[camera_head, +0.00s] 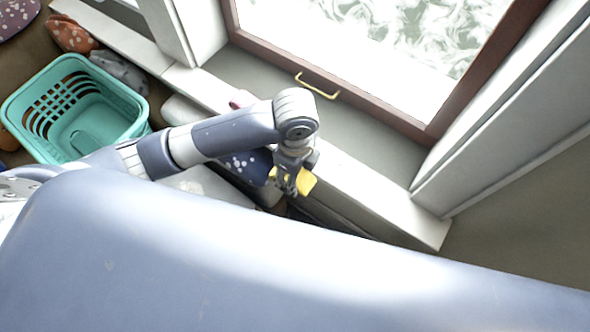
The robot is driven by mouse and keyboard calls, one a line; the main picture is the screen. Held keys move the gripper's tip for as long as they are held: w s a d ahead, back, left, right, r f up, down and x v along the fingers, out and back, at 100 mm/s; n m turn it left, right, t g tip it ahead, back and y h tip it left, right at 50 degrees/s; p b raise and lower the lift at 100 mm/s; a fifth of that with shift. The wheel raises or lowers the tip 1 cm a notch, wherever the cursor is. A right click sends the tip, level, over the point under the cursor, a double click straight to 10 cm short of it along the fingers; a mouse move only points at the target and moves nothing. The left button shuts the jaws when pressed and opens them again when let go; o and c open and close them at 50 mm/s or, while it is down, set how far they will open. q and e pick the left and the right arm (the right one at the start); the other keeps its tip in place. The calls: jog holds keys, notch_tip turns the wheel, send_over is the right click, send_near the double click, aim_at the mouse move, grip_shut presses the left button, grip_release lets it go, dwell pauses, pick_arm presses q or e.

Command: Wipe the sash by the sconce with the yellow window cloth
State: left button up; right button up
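The yellow window cloth (307,182) shows on both sides of the fingers of my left gripper (287,187). The gripper points down and appears shut on the cloth, in front of the white sill edge and below the window. The fingers hide part of the cloth. The window sash (375,112) has a reddish-brown frame around bright glass, with a brass handle (317,86) on its lower rail. The cloth is apart from the sash. No sconce is in view. My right gripper is not in view.
A teal basket (67,108) stands at the left, beside patterned cushions (72,34). The white sill edge (372,195) runs below the window. A white panelled side (510,115) borders the window at right.

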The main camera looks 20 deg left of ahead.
pick_arm(q)
jog(key=w+a+r+n+t+h+b, duration=0.1)
jog(key=w+r+t, duration=0.25)
jog(key=w, duration=0.55)
jog(key=w+a+r+n+t+h, duration=0.1)
jog(key=w+r+t, duration=0.2)
jog(key=w+t, duration=0.35)
jog(key=w+a+r+m+t+h+b, duration=0.1)
jog(key=w+a+r+t+h, duration=0.2)
jog(key=r, duration=0.5)
jog(key=w+a+r+m+t+h, duration=0.1)
jog(key=w+a+r+t, duration=0.25)
jog(key=w+r, duration=0.4)
jog(key=shift+t, duration=0.25)
jog(key=w, duration=0.1)
jog(key=w+d+r, duration=0.1)
jog(key=w+d+b, duration=0.1)
jog(key=shift+w+d+r, duration=0.2)
jog(key=shift+w+r, duration=0.05)
jog(key=shift+w, duration=0.1)
jog(key=shift+x, duration=0.95)
